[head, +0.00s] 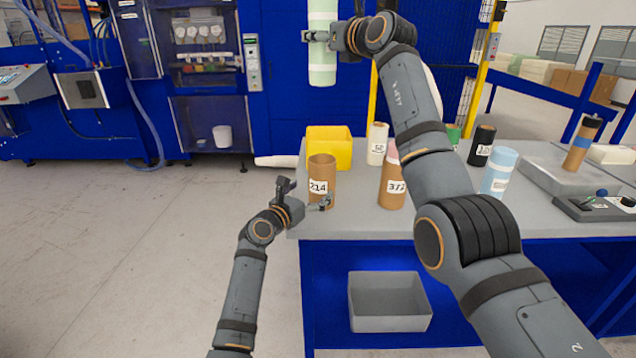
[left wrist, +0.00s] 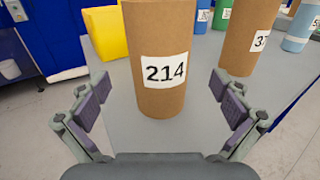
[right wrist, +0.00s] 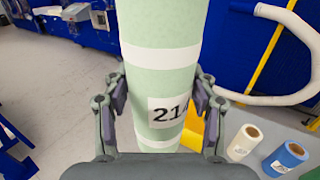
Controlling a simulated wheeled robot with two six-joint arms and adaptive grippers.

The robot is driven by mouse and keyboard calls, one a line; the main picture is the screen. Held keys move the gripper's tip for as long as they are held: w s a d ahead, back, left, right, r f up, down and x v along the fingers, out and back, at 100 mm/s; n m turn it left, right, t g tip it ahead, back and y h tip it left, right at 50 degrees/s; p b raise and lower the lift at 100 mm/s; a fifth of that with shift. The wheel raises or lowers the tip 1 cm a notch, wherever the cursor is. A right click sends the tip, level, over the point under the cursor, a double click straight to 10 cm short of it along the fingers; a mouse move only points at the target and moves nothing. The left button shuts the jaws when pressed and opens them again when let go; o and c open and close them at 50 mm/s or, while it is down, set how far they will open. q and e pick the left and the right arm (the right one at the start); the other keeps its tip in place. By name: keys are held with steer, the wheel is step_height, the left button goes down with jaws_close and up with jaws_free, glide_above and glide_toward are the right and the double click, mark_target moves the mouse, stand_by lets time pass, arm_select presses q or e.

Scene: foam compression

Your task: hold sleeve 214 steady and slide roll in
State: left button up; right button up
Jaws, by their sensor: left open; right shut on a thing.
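The brown cardboard sleeve labelled 214 (head: 320,190) stands upright at the table's left front edge; it also shows in the left wrist view (left wrist: 160,95). My left gripper (head: 307,197) is open, its fingers on either side of the sleeve and apart from it in the left wrist view. The pale green foam roll (head: 322,58) is upright, high above the table and roughly over the sleeve in the head view. My right gripper (head: 325,38) is shut on the roll. The roll's white label, partly cut off by a finger, begins with 21 in the right wrist view (right wrist: 165,112).
A yellow bin (head: 330,142) stands just behind the sleeve. A second brown sleeve, 372 (head: 392,188), stands to its right. A white roll (head: 377,144), a black roll (head: 482,146) and a blue roll (head: 499,172) stand on the grey table (head: 350,222). A grey bin (head: 390,318) sits below.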

arm_select(q)
steer(key=shift+x, duration=2.8)
steer(key=c, duration=1.3)
steer(key=shift+s, duration=0.1)
arm_select(e)
step_height(320, 180, down, 14)
steer(key=n+g+y, duration=0.2)
steer(key=y, duration=0.1)
steer(key=shift+r+n+g+y, duration=0.25)
steer(key=shift+n+g+y, duration=0.05)
steer(key=shift+n, duration=0.1)
